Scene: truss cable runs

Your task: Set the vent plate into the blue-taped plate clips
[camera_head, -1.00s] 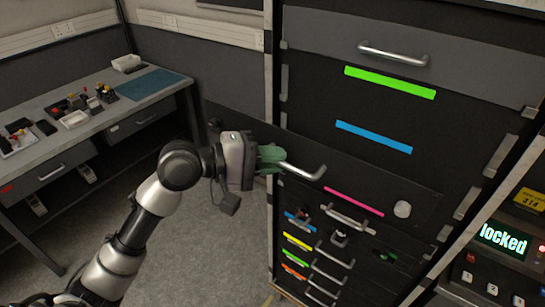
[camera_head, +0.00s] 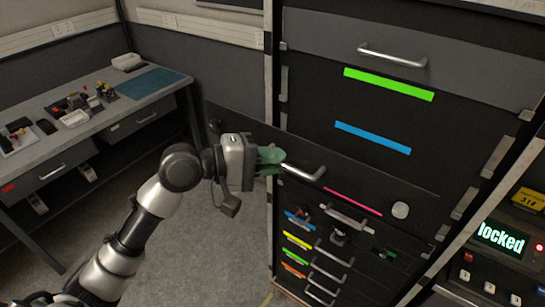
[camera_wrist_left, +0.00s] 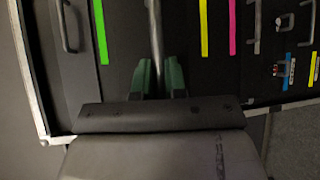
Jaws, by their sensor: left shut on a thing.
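The vent plate (camera_head: 345,176) is a long dark panel held in front of the rack, its left end sticking out past the rack's left post. My left gripper (camera_head: 270,160), with green fingers, is shut on the plate's silver bar handle (camera_head: 306,172). In the left wrist view the handle (camera_wrist_left: 155,40) runs between the green fingers (camera_wrist_left: 160,78). The blue tape (camera_head: 373,137) shows on the rack above the plate in the head view; the plate seems to cover it in the wrist view. Silver clips (camera_head: 497,155) line the rack's side. My right gripper is out of view.
Green tape (camera_head: 388,84) and a drawer handle (camera_head: 393,56) are above. A "locked" keypad panel (camera_head: 500,240) stands right. A workbench (camera_head: 105,125) is left; floor between is clear.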

